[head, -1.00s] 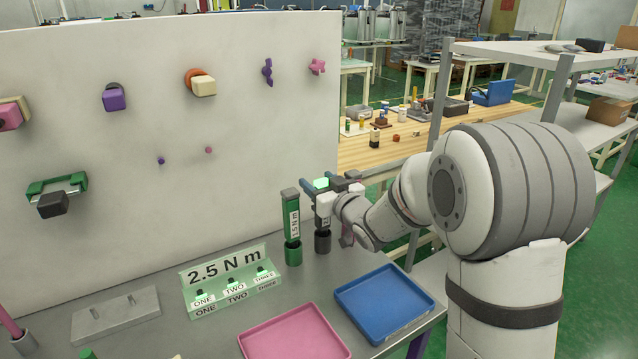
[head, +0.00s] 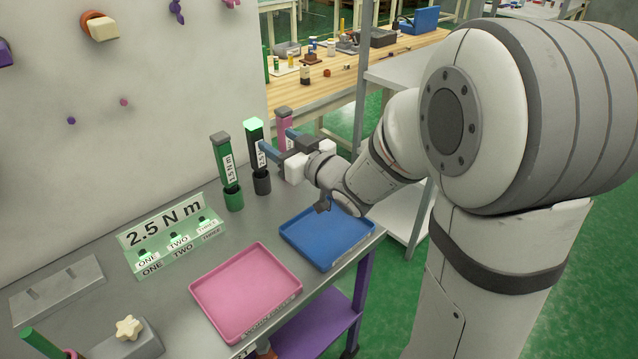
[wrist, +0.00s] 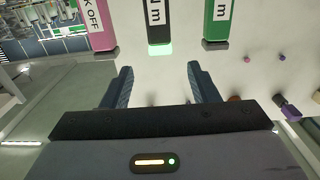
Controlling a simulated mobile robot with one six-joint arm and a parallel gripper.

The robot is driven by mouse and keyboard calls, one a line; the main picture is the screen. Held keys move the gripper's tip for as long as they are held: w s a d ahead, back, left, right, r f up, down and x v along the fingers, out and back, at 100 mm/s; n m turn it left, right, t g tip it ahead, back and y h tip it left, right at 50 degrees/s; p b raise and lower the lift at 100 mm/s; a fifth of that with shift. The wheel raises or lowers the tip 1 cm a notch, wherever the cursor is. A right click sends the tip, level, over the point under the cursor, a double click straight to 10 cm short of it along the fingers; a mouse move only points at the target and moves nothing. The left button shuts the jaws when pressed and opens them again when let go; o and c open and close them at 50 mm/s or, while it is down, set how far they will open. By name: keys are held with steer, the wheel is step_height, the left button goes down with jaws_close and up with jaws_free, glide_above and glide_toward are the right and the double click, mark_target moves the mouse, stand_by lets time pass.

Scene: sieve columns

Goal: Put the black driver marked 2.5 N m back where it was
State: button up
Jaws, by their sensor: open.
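The black driver (head: 254,138) stands upright in a dark round holder (head: 262,184) at the back of the bench, its top lit green. My gripper (head: 278,141) is open just to its right in the head view, its fingers pointing at the driver. In the wrist view the black driver (wrist: 160,22) is ahead, centred between the two spread fingers (wrist: 160,70) and apart from them. Its label shows only in part. A green driver (head: 224,152) stands in a green holder to the left, and a pink driver (head: 284,122) stands to the right, partly behind my gripper.
A green block with a 2.5 N m sign (head: 165,222) sits on the bench. A pink tray (head: 246,290) and a blue tray (head: 328,236) lie in front, both empty. A grey two-slot block (head: 58,290) is at left.

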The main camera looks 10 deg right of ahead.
steer(key=s+d+f+m+g+h, duration=0.2)
steer(key=s+d+h, duration=0.1)
steer(key=d+h, duration=0.2)
steer(key=s+d+f+m+g+h, duration=0.2)
steer(key=d+f+m+h, duration=0.15)
steer(key=d, duration=0.25)
steer(key=s+d+f+m+g+h, duration=0.1)
steer(key=s+f+g, duration=0.2)
steer(key=s+g, duration=0.6)
steer(key=s, duration=1.1)
steer(key=shift+d+h, duration=0.1)
steer(key=shift+h, duration=0.15)
